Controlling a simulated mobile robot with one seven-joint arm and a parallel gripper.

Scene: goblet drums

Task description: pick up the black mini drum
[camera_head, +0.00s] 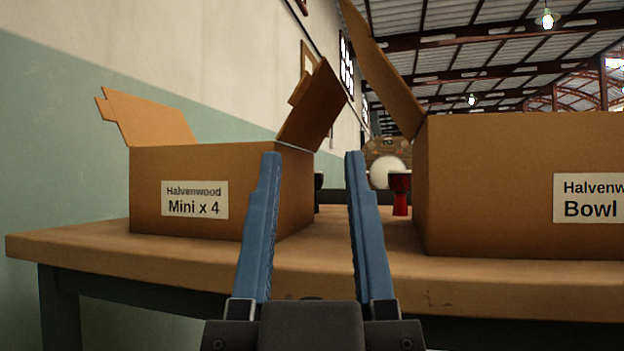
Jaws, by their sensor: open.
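My gripper (312,156) is open and empty, its two blue fingers pointing forward over the front of the table. Between the fingers, farther back, a dark object (318,188) shows only as a narrow strip beside the right edge of the Mini box. It may be the black mini drum, but most of it is hidden. A small red goblet drum (400,196) with a dark upper part stands upright on the table, right of the right finger and beside the Bowl box.
An open cardboard box (148,205) labelled "Mini x 4" stands left on the wooden table (100,255). A larger open box (490,220) labelled "Bowl" stands right. A gap lies between them. A pale round object (385,172) shows farther back. A wall is at left.

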